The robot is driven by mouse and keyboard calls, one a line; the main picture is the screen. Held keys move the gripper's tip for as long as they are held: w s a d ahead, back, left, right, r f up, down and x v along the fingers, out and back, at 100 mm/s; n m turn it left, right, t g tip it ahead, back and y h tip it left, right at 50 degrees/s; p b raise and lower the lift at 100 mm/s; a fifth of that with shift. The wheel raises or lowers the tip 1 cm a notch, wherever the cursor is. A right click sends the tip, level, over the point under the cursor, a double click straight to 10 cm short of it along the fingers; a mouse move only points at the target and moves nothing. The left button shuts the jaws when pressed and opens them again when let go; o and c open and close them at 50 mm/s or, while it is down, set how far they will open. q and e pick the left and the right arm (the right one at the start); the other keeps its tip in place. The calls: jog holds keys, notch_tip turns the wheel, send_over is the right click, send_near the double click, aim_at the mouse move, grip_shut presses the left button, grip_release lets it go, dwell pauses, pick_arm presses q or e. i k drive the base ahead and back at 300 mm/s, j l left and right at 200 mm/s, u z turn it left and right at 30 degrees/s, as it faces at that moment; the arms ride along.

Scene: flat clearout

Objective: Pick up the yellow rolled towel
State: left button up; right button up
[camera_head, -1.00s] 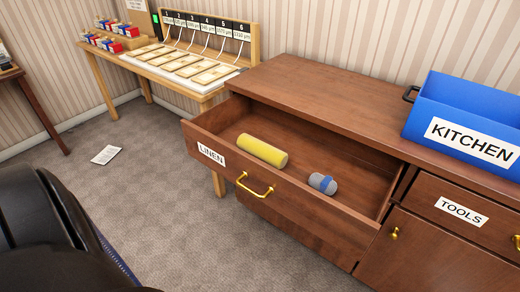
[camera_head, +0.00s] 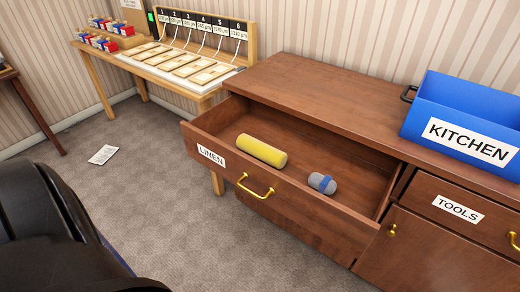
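The yellow rolled towel (camera_head: 262,150) lies in the open drawer labelled LINEN (camera_head: 312,203), toward its left part. It is a plain yellow cylinder lying on its side, fully visible and touched by nothing of mine. A smaller grey roll with a blue band (camera_head: 322,183) lies apart from it, to its right in the same drawer. Neither of my grippers shows in the head view. A dark part of my own body fills the lower left corner.
A blue KITCHEN crate (camera_head: 462,140) stands on the right of the brown dresser top (camera_head: 310,95). The closed TOOLS drawer (camera_head: 470,213) is below it. A wooden table (camera_head: 185,85) with numbered plates stands behind left. A paper sheet (camera_head: 103,154) lies on open grey carpet.

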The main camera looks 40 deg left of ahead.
aim_at(276, 158)
jog(key=j+z, duration=0.15)
jog(key=j, duration=0.45)
jog(key=k+j+z, duration=0.15)
jog(key=j, duration=0.45)
jog(key=k+j+z, duration=0.15)
jog(key=j, duration=0.45)
jog(key=i, duration=0.05)
